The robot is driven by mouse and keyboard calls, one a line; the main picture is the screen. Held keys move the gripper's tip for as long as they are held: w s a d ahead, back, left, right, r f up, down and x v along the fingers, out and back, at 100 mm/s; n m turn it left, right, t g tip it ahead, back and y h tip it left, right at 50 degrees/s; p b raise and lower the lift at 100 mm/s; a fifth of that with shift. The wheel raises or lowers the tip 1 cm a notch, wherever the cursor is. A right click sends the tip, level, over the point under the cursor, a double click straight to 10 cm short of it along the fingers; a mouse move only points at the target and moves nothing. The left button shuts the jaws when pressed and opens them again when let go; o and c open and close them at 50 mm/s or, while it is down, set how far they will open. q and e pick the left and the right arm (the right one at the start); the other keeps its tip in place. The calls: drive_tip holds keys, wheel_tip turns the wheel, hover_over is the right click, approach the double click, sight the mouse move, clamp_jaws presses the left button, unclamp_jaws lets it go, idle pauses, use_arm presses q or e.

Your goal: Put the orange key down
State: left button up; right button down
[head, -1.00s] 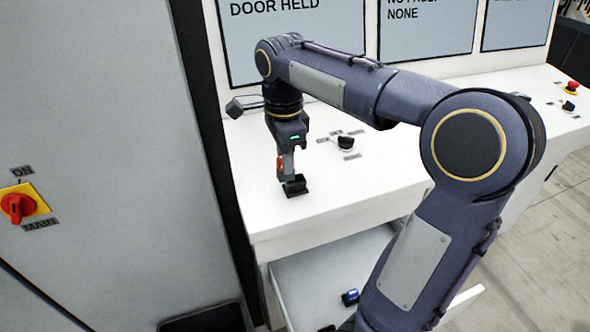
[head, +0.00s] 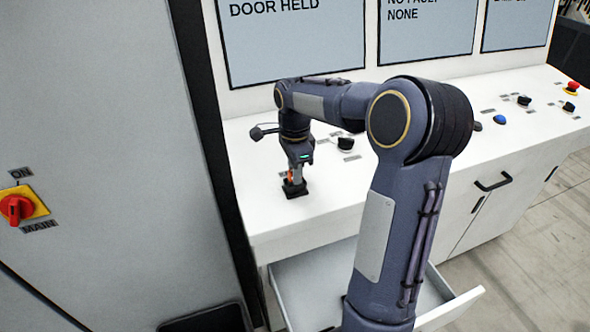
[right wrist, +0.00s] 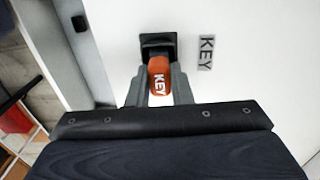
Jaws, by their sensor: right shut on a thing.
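The gripper is shut on the key. My left gripper is not in view.
A KEY label (right wrist: 206,52) lies beside the holder. A black knob (head: 345,144) stands to its right on the console (head: 330,190). An open drawer (head: 318,280) juts out below. A grey cabinet (head: 100,130) with a red switch (head: 15,207) is at left.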

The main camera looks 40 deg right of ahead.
drive_tip(key=shift+f, duration=0.25)
drive_tip(key=c, duration=1.3)
unclamp_jaws()
drive_tip(key=shift+r, duration=0.1)
drive_tip(key=shift+r, duration=0.5)
wheel_tip(320, 180, up, 11)
drive_tip(key=shift+r+b, duration=0.2)
drive_tip(key=shift+b, duration=0.25)
